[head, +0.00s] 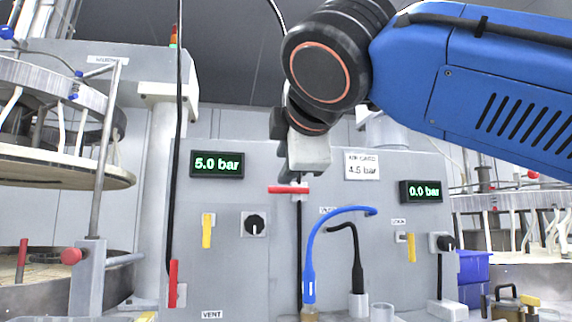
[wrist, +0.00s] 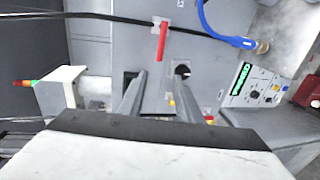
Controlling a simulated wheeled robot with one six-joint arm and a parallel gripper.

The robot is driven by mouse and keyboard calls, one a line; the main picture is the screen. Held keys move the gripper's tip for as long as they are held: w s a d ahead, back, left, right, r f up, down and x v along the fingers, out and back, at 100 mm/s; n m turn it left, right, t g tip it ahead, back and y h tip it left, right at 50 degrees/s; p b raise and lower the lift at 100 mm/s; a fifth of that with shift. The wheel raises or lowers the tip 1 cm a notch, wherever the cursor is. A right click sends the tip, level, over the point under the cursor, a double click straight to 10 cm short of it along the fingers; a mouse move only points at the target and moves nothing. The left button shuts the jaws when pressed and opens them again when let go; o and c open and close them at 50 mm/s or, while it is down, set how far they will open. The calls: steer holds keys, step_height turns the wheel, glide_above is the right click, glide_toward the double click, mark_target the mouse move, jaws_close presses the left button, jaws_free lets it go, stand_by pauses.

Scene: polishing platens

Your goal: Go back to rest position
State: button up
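My gripper (head: 290,179) hangs below my blue arm in the upper middle of the head view, in front of the grey panel (head: 262,172). In the wrist view its two fingers (wrist: 158,82) stand apart with nothing between them, so it is open and empty. A red lever (head: 288,190) lies level on the panel, just below the gripper in the head view. In the wrist view the lever (wrist: 162,41) shows beyond the fingertips, and I see no contact.
A display (head: 217,164) reads 5.0 bar and another (head: 421,191) reads 0.0 bar. A blue hose (head: 309,255) arches at the panel's front. Round platen machines stand at left (head: 62,166) and right (head: 505,203). A blue bin (head: 474,267) sits at right.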

steer(key=w+d+f+m+g+h, duration=0.1)
steer(key=d+f+m+g+h, duration=0.15)
steer(key=d+f, duration=0.6)
steer(key=w+d+f+m+g+h, duration=0.1)
steer(key=d+f+m, duration=0.4)
steer(key=f, duration=0.7)
steer(key=w+d+f+m+g+h, duration=0.1)
steer(key=d+f+m+g, duration=0.1)
steer(key=d+f, duration=0.75)
steer(key=s+d+f+m+g, duration=0.1)
steer(key=s+d+f+m, duration=0.2)
steer(key=f, duration=0.7)
steer(key=s+d+f+m+g, duration=0.2)
steer(key=s+f+m, duration=0.3)
steer(key=f, duration=0.5)
steer(key=s+d+f+m+g, duration=0.2)
steer(key=s+d+f+m, duration=0.2)
steer(key=f, duration=0.7)
steer(key=s, duration=0.2)
steer(key=shift+s+d, duration=0.3)
steer(key=shift+d, duration=0.05)
